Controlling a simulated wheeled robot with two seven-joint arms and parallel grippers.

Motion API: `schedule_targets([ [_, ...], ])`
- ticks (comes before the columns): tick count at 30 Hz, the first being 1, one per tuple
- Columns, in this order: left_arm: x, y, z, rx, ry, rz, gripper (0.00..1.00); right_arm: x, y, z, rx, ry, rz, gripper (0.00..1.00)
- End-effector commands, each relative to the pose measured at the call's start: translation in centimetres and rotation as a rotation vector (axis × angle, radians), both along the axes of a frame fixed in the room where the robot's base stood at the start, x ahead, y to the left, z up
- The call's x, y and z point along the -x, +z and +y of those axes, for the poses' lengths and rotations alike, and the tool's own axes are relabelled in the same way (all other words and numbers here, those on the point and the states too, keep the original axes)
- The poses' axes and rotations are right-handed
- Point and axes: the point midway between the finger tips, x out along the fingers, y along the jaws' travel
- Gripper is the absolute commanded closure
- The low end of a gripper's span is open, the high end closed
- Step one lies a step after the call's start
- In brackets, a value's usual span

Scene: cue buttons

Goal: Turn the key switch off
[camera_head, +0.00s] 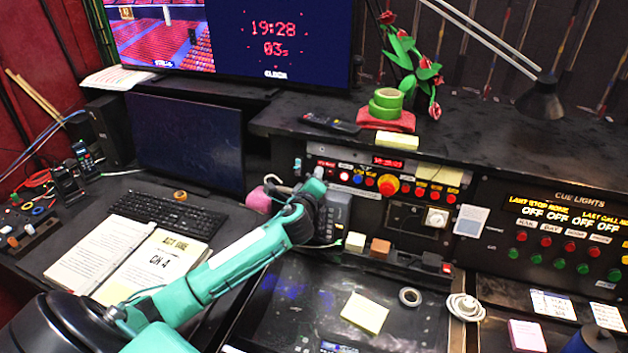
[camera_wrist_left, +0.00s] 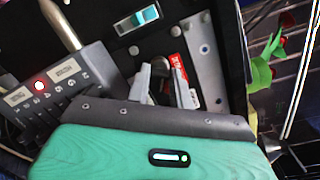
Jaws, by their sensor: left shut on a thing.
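My left gripper (camera_head: 312,183) reaches up from the lower left to the left end of the console panel, and its arm hides part of that area. In the left wrist view the two grey fingers (camera_wrist_left: 162,88) stand on either side of a small dark piece, which appears to be the key switch (camera_wrist_left: 160,74), and are shut on it. A red tag with white marks (camera_wrist_left: 180,66) is right beside the fingers. Whether the key is turned cannot be told. My right gripper is not in view.
A row of coloured buttons with a large red knob (camera_head: 388,184) lies to the right. A telephone (camera_head: 336,212) stands just below my gripper. A keyboard (camera_head: 168,212) and open script (camera_head: 125,262) lie left.

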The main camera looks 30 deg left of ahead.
Motion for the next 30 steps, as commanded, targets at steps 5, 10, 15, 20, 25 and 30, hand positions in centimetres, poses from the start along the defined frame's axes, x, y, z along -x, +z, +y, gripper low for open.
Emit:
schedule_targets([
  [5, -0.02, 0.13, -0.01, 0.164, 0.026, -0.04, 1.0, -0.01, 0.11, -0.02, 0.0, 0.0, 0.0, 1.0],
  [10, -0.04, 0.22, 0.0, 0.304, 0.049, -0.074, 1.0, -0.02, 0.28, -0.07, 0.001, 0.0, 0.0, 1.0],
  [15, -0.04, 0.25, 0.01, 0.419, 0.066, -0.103, 1.0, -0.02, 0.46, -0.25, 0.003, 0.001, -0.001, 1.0],
  [20, -0.04, 0.26, 0.02, 0.497, 0.078, -0.121, 1.0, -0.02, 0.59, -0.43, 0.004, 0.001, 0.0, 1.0],
  [25, -0.04, 0.24, 0.01, 0.55, 0.085, -0.133, 1.0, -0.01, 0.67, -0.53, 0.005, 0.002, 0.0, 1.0],
  [30, -0.04, 0.21, 0.01, 0.572, 0.089, -0.138, 1.0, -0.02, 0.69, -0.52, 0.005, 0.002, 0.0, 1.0],
])
